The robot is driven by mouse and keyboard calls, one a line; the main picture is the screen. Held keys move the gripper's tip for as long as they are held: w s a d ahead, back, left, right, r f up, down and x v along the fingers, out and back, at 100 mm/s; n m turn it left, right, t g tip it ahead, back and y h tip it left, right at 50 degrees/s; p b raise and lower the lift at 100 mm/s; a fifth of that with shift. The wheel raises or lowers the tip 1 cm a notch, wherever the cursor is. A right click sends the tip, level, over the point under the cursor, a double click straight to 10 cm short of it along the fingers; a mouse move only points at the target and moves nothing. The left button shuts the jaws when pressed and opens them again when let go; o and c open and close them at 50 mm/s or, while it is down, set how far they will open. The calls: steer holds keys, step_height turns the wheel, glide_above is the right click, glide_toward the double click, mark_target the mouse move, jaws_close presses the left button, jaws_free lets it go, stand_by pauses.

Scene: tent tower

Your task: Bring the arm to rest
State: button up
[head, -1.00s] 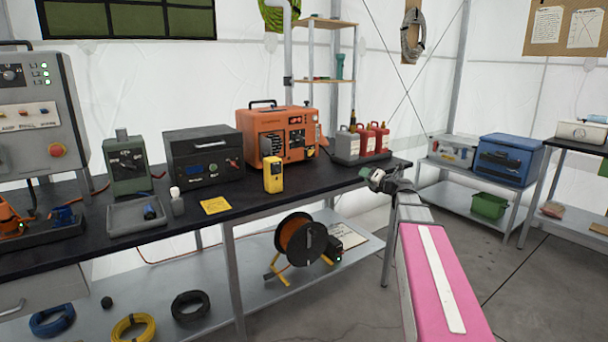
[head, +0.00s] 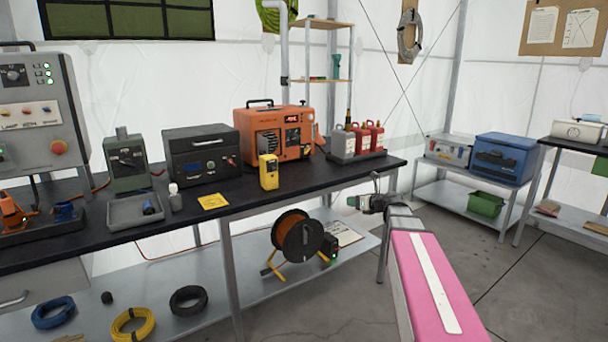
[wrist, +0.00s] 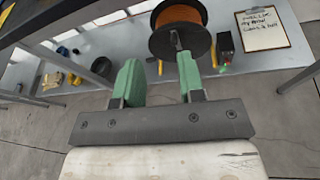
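My gripper (wrist: 158,80) has its two green fingers apart in the wrist view, with nothing between them. In the head view my gripper (head: 358,202) is at the end of my arm, off the front edge of the black workbench (head: 250,207) and lower than its top. The cable reel (head: 299,236) on the bench's lower shelf lies beyond the fingers in the wrist view.
A clipboard (wrist: 268,29) lies beside the reel. A side shelf (head: 455,203) stands at the right. The floor between is clear.

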steer(key=s+a+f+n+g+h, duration=0.35)
steer(key=s+f+n+g, duration=0.25)
steer(key=s+f+n, duration=0.7)
steer(key=s+d+f+n+g+h, duration=0.2)
steer(key=s+f+n+g+h, duration=0.3)
steer(key=s+f+n, duration=0.5)
steer(key=s+n+h, duration=0.1)
steer(key=s+n, duration=0.3)
steer(key=n, duration=0.2)
steer(key=shift+d+f+n, duration=0.2)
steer(key=shift+f+n, duration=0.15)
steer(key=shift+n, duration=0.05)
